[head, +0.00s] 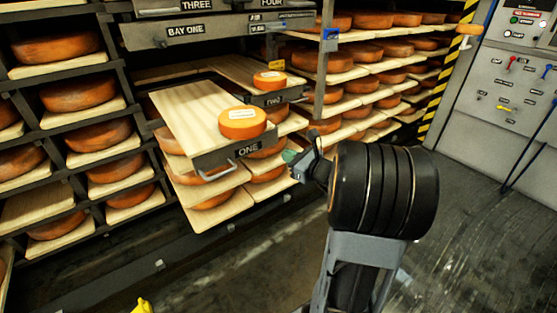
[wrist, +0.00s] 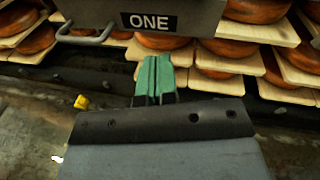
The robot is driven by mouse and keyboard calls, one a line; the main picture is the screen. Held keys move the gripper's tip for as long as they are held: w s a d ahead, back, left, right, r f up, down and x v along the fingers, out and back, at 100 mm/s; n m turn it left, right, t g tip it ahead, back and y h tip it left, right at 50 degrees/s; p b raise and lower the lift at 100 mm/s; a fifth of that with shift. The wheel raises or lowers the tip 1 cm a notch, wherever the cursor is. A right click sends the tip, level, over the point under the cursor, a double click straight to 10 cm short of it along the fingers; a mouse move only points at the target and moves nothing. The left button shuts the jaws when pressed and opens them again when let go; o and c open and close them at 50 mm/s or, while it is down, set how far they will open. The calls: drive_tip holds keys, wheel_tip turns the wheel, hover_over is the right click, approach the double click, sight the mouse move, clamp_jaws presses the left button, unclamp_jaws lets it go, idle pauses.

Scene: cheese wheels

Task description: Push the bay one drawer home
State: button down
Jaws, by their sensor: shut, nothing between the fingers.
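The bay one drawer (head: 185,110) stands pulled out of the rack in the head view, with a wooden board surface and a grey front marked ONE. An orange cheese wheel with a pale label (head: 242,122) sits on it near the front. The drawer front (wrist: 205,15) fills the top of the wrist view, with its bar handle (wrist: 88,36) at the left. My gripper (head: 291,157) is shut and empty, just in front of and to the right of the drawer front. Its green fingertips (wrist: 154,76) show together below the ONE label; I cannot tell whether they touch the front.
Drawer TWO (head: 275,97), to the right, is also partly out and carries a small cheese wheel (head: 269,79). Shelves of cheese wheels flank and underlie the drawers. A grey control panel (head: 510,90) stands at the right. A yellow object (head: 142,306) lies on the floor.

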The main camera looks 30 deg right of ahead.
drive_tip(key=d+f+m+t+h+b, duration=0.2)
drive_tip(key=d+f+m+h, duration=0.1)
drive_tip(key=d+m, duration=0.15)
drive_tip(key=b, duration=0.3)
approach(275, 136)
drive_tip(key=shift+n, duration=0.35)
drive_tip(key=w, duration=0.3)
drive_tip(key=w+a, duration=0.1)
drive_tip(key=w, duration=0.1)
drive_tip(key=shift+w, duration=0.3)
drive_tip(key=shift+w+r, duration=0.1)
drive_tip(key=shift+w, duration=0.85)
